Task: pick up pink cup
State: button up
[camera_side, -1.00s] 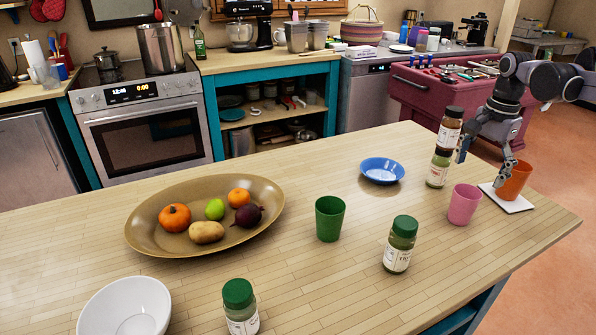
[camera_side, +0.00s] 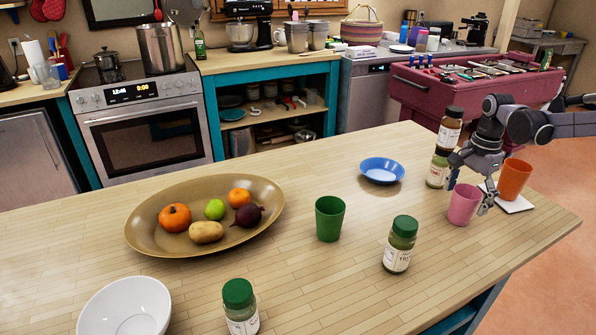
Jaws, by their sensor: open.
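The pink cup (camera_side: 463,206) stands upright on the wooden counter toward its right end. My gripper (camera_side: 468,196) points down at the pink cup and is open. One finger shows at the cup's upper left and the other at its right side, so the fingers straddle the cup in this view. Whether they touch it I cannot tell.
An orange cup (camera_side: 514,180) on a white coaster (camera_side: 519,206) stands close on the right. Stacked jars (camera_side: 449,130) stand just behind. A green-lidded jar (camera_side: 400,243), a green cup (camera_side: 330,218), a blue bowl (camera_side: 382,171) and a fruit platter (camera_side: 145,232) are further left.

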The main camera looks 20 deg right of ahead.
jog(key=shift+f, duration=1.15)
jog(key=shift+c, duration=0.2)
jog(key=c, duration=1.2)
jog(key=shift+o, duration=0.2)
jog(key=shift+r, duration=0.1)
